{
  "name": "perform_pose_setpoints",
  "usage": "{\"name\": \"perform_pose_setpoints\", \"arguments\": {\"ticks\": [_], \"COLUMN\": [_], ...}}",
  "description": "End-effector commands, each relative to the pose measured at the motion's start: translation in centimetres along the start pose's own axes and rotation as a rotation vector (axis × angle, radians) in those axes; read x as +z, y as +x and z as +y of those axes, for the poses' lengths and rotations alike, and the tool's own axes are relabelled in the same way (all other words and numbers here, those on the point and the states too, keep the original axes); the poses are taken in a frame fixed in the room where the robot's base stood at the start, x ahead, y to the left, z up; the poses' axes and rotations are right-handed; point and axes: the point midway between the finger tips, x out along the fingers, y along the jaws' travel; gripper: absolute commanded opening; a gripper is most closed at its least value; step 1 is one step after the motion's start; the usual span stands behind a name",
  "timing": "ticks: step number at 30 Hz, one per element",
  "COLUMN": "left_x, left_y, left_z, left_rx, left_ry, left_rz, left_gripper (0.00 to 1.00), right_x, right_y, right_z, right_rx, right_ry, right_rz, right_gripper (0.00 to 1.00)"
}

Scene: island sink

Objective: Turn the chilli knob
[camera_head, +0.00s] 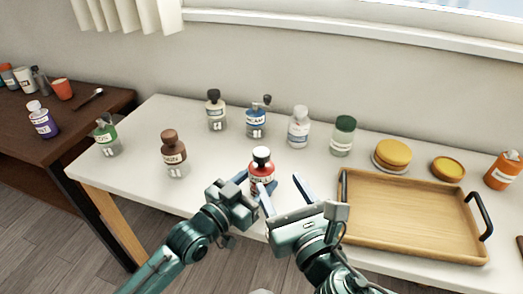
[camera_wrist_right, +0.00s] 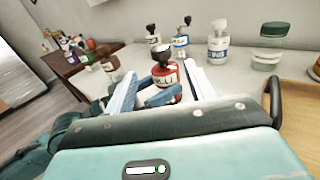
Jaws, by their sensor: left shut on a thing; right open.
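The chilli bottle is taken to be the red-labelled bottle (camera_head: 261,168) with a white and dark knob (camera_head: 261,154) on top, standing upright near the front middle of the white table; its label text is too small to read. My left gripper (camera_head: 262,188) is shut on the lower part of this bottle from the front left. My right gripper (camera_head: 284,193) is open, its two fingers to the front right of the bottle and apart from the knob. In the right wrist view the bottle (camera_wrist_right: 166,76) shows between the open right fingers (camera_wrist_right: 165,84), farther out, with a left finger across it.
A wooden tray (camera_head: 349,222) lies close right of my right gripper. Behind stand a blue-labelled bottle (camera_head: 256,120), a white bottle (camera_head: 298,130) and a green-capped jar (camera_head: 342,138). Clear tabletop lies between.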

Motion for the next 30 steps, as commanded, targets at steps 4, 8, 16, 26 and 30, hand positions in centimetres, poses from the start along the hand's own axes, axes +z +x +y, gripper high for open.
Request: {"name": "perform_pose_setpoints", "arguments": {"ticks": [4,8,16,26,30], "left_x": [0.0,0.0,0.0,0.0,0.0], "left_y": [0.0,0.0,0.0,0.0,0.0], "left_z": [0.0,0.0,0.0,0.0,0.0], "left_rx": [0.0,0.0,0.0,0.0,0.0], "left_ry": [0.0,0.0,0.0,0.0,0.0], "left_rz": [0.0,0.0,0.0,0.0,0.0], "left_gripper": [0.26,0.26,0.26,0.26,0.26], "right_x": [0.2,0.3,0.2,0.2,0.2], "right_y": [2.7,5.4,9.8,11.1,11.0], "right_z": [0.0,0.0,0.0,0.0,0.0], "right_rx": [-0.002,-0.002,0.0,0.001,0.0], "right_ry": [0.0,0.002,0.003,0.005,0.004], "right_rz": [-0.006,-0.007,-0.006,-0.004,-0.005], "right_gripper": [0.55,0.55,0.55,0.55,0.54]}}
